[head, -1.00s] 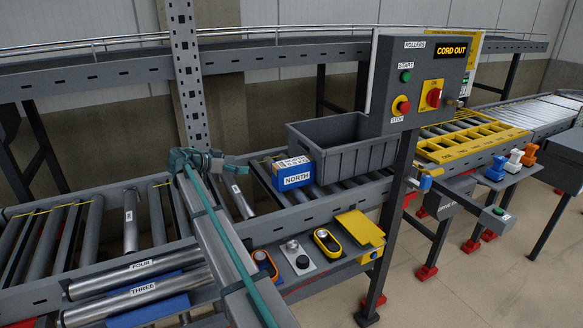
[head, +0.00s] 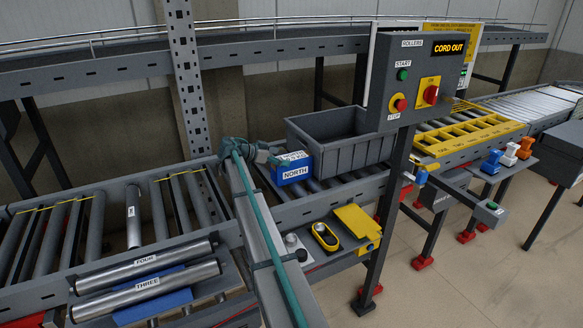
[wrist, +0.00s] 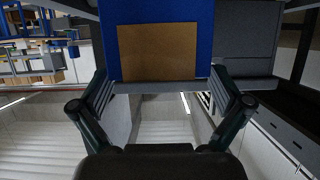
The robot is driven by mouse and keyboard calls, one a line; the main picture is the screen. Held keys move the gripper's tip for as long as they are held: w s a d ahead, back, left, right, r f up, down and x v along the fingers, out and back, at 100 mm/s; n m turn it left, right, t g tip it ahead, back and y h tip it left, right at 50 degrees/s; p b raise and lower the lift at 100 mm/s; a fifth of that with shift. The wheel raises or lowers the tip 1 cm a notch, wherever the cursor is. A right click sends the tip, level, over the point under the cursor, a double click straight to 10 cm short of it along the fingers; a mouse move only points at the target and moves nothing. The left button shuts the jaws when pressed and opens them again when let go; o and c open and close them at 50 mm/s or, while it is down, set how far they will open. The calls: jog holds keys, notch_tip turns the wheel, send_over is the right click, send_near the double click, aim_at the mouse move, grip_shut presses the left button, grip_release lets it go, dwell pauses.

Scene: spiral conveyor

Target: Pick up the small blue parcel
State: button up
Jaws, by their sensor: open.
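The small blue parcel (head: 292,174), a box with a white NORTH label on its front and a printed label on top, sits on the conveyor rollers left of a grey tote. My gripper (head: 271,158) is open, at the parcel's left end in the head view. In the wrist view a blue face with a brown panel, which looks like the parcel (wrist: 208,40), fills the top middle. The open fingers of my gripper (wrist: 162,82) stand at either side of its lower edge. Whether they touch it I cannot tell.
The grey tote (head: 360,160) stands close to the parcel's right. The conveyor's front side rail (head: 330,194) runs before it. A control post (head: 398,175) with a CORD OUT box (head: 415,80) rises in front. Loose rollers FOUR (head: 145,268) and THREE (head: 147,291) lie at left.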

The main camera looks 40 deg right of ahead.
aim_at(288, 158)
jog(key=p+x, duration=0.2)
jog(key=x, duration=0.2)
jog(key=shift+d+f, duration=0.15)
jog(key=shift+d, duration=0.1)
jog(key=c, duration=1.9)
